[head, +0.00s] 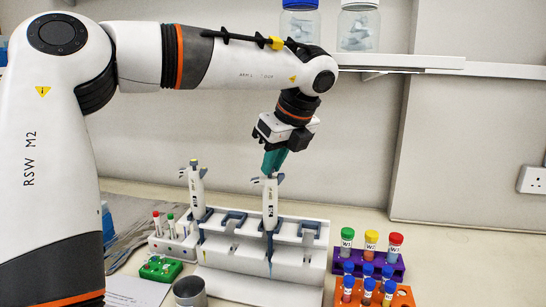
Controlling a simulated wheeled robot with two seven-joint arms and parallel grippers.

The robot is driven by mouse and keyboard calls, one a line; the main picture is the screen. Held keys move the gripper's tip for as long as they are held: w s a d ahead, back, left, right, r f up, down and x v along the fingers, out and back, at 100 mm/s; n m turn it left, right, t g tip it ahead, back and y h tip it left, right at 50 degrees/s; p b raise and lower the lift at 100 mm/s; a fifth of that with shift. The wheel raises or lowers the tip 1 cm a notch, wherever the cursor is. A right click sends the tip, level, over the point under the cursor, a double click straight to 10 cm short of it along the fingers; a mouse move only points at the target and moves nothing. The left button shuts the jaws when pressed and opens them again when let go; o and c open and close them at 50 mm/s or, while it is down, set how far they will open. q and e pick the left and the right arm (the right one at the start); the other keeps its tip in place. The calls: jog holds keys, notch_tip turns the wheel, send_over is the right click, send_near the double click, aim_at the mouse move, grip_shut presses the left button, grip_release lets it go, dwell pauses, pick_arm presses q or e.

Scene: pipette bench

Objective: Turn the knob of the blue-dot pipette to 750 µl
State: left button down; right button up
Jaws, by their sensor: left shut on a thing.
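Two white pipettes with dark lower parts stand upright in a white rack (225,250). My left gripper (271,168) comes down from above with teal fingers. It is shut on the top of the right-hand pipette (270,203), at its knob; the fingers hide the knob. The left-hand pipette (196,188) stands free, apart from the gripper. Coloured dots and the volume readings are too small to make out, so I cannot tell which pipette has the blue dot. My right gripper is not in view.
A purple rack (396,270) and an orange rack (402,297) with capped tubes stand at the right. A small tube rack (170,247), a green box (160,268) and a metal cup (189,293) are at the left. Jars stand on a shelf (430,62) above.

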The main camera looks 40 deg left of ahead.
pick_arm(q)
jog(key=shift+n, duration=0.3)
jog(key=shift+r+n+g+p, duration=0.1)
jog(key=shift+n+g+p, duration=0.2)
jog(key=shift+p, duration=0.05)
jog(key=c, duration=1.5)
grip_release()
jog(key=shift+w, duration=0.1)
jog(key=p+v, duration=0.5)
jog(key=v, duration=0.1)
jog(key=shift+r+p, duration=0.35)
jog(key=shift+r, duration=0.1)
